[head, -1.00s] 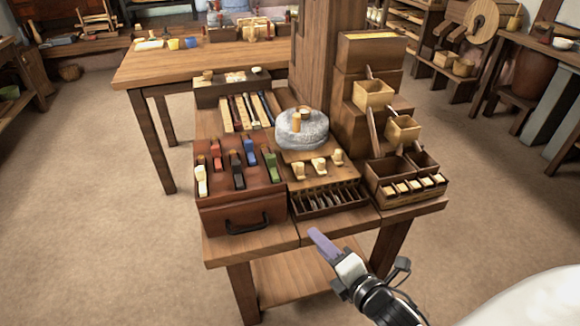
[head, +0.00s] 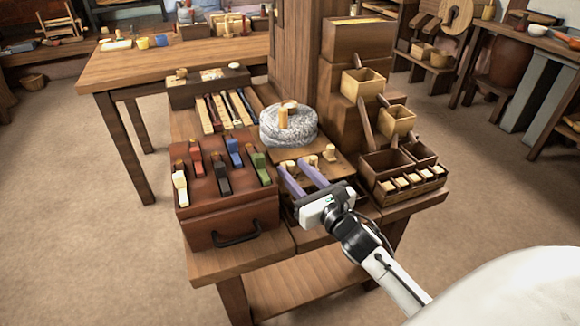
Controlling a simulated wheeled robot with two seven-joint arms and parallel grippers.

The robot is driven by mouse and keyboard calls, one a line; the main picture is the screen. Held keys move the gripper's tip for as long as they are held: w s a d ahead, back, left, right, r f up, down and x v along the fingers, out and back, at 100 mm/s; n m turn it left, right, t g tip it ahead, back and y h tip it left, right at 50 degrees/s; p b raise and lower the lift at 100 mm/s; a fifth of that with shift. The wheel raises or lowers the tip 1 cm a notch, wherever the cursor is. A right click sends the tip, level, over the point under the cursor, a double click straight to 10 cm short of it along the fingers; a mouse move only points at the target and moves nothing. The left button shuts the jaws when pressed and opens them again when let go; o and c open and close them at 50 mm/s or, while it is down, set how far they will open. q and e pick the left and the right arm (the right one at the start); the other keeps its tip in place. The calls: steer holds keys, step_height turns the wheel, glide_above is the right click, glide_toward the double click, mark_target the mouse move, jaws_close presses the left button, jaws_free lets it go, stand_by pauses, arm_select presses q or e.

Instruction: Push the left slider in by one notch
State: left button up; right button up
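Three pale wooden slider knobs stand in a row on a wooden board in front of the grey round millstone (head: 289,126). The left knob (head: 291,164) is partly hidden at the fingertips of my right gripper (head: 293,166). The middle knob (head: 313,160) is close to the right finger, and the right knob (head: 329,153) stands clear. My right gripper has its two purple fingers apart, pointing away over the board. I cannot tell whether they touch the left knob. My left gripper is out of view.
A red-brown box (head: 228,205) with several coloured levers stands to the left. A dark compartment tray (head: 403,185) and stepped wooden boxes stand to the right. My gripper hides most of the slotted rack below the knobs.

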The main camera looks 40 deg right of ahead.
mark_target(290, 162)
steer(key=shift+w+d, duration=0.1)
steer(key=shift+w, duration=1.3)
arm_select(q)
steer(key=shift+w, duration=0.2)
arm_select(e)
jaws_close()
steer(key=shift+w+d+b, duration=0.15)
steer(key=shift+w+b, duration=0.05)
steer(key=shift+w, duration=0.4)
steer(key=shift+w+d+b, duration=0.15)
steer(key=shift+w, duration=0.45)
steer(key=shift+w+d, duration=0.1)
steer(key=shift+w, duration=0.1)
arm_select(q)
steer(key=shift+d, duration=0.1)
arm_select(e)
steer(key=shift+r, duration=0.15)
jaws_free()
steer(key=shift+w, duration=0.1)
